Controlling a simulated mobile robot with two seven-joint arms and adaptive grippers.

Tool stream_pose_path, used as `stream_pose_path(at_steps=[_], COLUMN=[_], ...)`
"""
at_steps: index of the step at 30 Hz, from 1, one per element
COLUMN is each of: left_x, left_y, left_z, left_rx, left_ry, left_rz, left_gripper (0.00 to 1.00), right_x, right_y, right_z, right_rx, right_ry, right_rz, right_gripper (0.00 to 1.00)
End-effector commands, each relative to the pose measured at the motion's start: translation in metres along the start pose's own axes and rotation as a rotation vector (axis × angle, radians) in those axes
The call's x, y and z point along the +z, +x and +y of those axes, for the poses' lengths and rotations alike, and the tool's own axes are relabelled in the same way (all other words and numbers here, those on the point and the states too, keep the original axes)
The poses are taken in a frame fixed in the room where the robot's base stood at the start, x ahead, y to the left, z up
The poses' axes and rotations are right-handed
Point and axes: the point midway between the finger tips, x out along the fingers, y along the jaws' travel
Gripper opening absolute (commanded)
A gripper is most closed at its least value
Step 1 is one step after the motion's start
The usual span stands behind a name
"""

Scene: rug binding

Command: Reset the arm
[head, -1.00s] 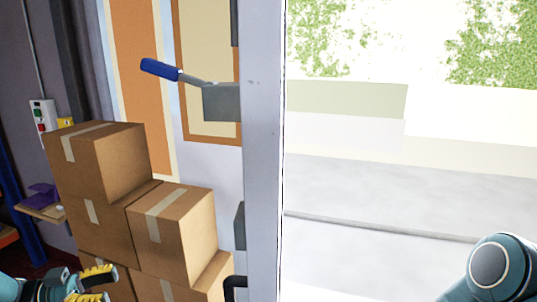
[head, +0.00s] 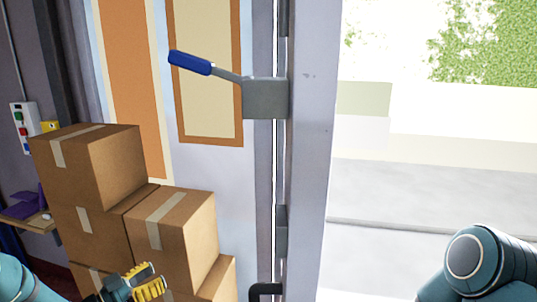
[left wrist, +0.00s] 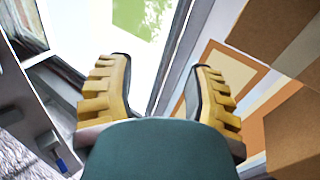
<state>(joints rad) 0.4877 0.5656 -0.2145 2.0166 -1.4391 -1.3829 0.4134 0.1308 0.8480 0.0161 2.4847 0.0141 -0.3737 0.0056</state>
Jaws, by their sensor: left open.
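My left gripper (head: 136,285) is low at the left in the head view, in front of the stacked cardboard boxes (head: 175,235). In the left wrist view its two yellow ridged fingers (left wrist: 160,90) stand wide apart with nothing between them. Part of my right arm (head: 475,262) shows at the lower right of the head view. My right gripper is out of view.
A grey post (head: 307,160) stands between the boxes and a bright opening. A lever with a blue handle (head: 191,62) sticks out left from a grey bracket (head: 265,98). A control box (head: 25,127) hangs on the left wall.

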Motion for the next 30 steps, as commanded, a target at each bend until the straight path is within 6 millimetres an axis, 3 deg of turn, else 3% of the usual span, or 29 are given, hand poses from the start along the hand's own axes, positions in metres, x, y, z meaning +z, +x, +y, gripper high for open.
stream_pose_path(at_steps=[3, 9, 14, 18, 21, 24, 30], left_x=[0.047, 0.137, 0.21, 0.257, 0.275, 0.284, 0.289], left_y=[0.035, 0.062, 0.054, 0.031, 0.012, -0.002, -0.013], left_z=[0.008, 0.047, 0.111, 0.177, 0.216, 0.243, 0.263], left_rx=[-0.148, -0.353, -0.45, -0.486, -0.494, -0.496, -0.499], left_ry=[-0.104, -0.306, -0.484, -0.622, -0.696, -0.746, -0.784], left_rz=[-0.083, -0.336, -0.621, -0.877, -1.022, -1.121, -1.192], left_gripper=[0.52, 0.52, 0.52, 0.52, 0.52, 0.52, 0.52], right_x=[0.002, 0.004, 0.005, 0.006, 0.007, 0.007, 0.007], right_y=[0.004, 0.009, 0.013, 0.016, 0.017, 0.018, 0.018], right_z=[0.001, 0.003, 0.004, 0.005, 0.005, 0.006, 0.006], right_rx=[-0.001, -0.001, -0.001, -0.001, -0.001, -0.001, -0.001], right_ry=[-0.003, -0.003, -0.004, -0.005, -0.005, -0.005, -0.006], right_rz=[-0.003, -0.007, -0.009, -0.012, -0.013, -0.013, -0.014], right_gripper=[0.0, 0.0, 0.0, 0.0, 0.0, 0.0, 0.0])
